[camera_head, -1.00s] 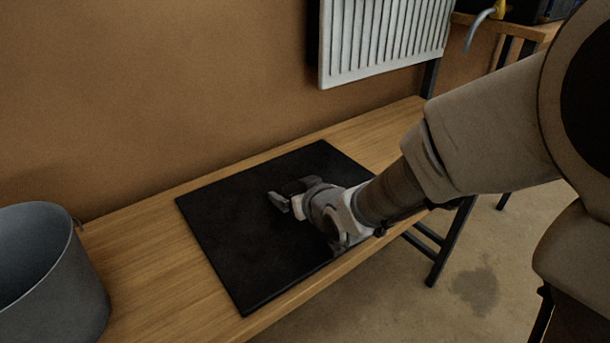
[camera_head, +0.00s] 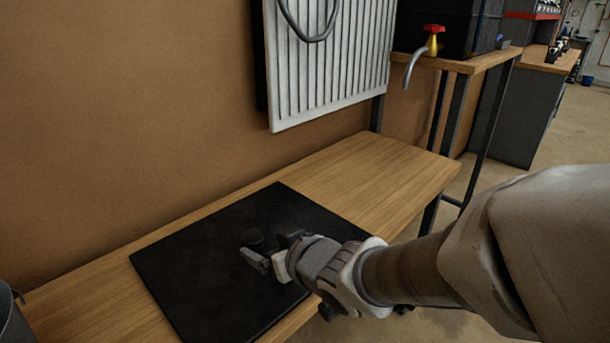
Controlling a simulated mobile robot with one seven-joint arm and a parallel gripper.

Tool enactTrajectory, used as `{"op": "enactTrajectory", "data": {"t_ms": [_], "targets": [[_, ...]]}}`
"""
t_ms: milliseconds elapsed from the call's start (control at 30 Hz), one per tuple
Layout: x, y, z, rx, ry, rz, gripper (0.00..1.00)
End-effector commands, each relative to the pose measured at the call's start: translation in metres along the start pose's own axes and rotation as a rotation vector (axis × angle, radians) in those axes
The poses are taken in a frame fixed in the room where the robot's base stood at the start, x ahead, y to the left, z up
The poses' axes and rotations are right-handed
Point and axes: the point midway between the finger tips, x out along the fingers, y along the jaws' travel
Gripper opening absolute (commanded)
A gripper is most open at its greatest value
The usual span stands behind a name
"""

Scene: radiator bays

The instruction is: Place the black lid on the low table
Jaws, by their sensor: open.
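The black lid (camera_head: 200,270) is a flat square sheet lying on the wooden low table (camera_head: 375,170). A dark round knob (camera_head: 258,240) stands up from the lid near its middle. My gripper (camera_head: 266,251) is open, low over the lid and close beside the knob. I cannot tell whether a finger touches the knob. My gripper and arm hide the lid's right front part.
A white radiator (camera_head: 330,60) hangs on the wall above the table. A grey pot (camera_head: 12,322) is at the left edge. A dark tank (camera_head: 450,28) with a red-handled tap (camera_head: 433,38) stands on a higher table at the right. The low table's right end is clear.

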Motion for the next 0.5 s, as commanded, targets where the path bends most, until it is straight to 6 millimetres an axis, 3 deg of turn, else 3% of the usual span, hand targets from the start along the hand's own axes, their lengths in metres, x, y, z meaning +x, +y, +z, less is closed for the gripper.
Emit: {"op": "enactTrajectory", "data": {"t_ms": [500], "targets": [[-0.026,-0.001,0.0,-0.002,0.002,-0.001,0.91]]}}
